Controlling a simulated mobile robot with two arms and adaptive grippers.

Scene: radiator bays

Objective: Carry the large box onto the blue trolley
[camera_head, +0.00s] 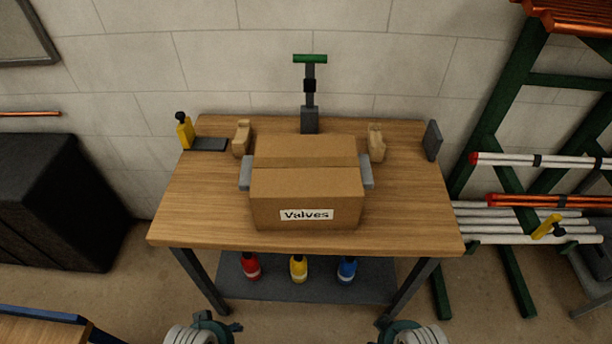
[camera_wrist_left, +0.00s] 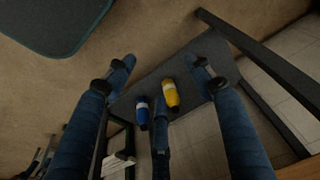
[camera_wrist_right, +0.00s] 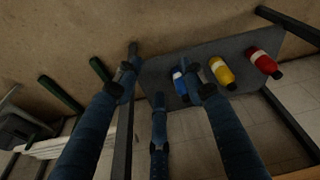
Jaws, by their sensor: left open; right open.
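The large brown cardboard box (camera_head: 306,195), labelled "Valves", sits on the wooden workbench (camera_head: 195,215), near its middle. Grey pieces (camera_head: 246,173) and (camera_head: 366,171) show at the box's left and right sides. My left gripper (camera_head: 206,325) and right gripper (camera_head: 399,328) are at the bottom of the head view, in front of the bench and apart from the box. Both are open and empty; their spread fingers also show in the left wrist view (camera_wrist_left: 160,75) and right wrist view (camera_wrist_right: 160,80). A blue-edged wooden top (camera_head: 40,328) at lower left may be the blue trolley; most is cut off.
Red, yellow and blue bottles (camera_head: 250,266) stand on the lower shelf (camera_head: 380,290). A dark cabinet (camera_head: 60,180) is left; a green pipe rack (camera_head: 490,130) is right.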

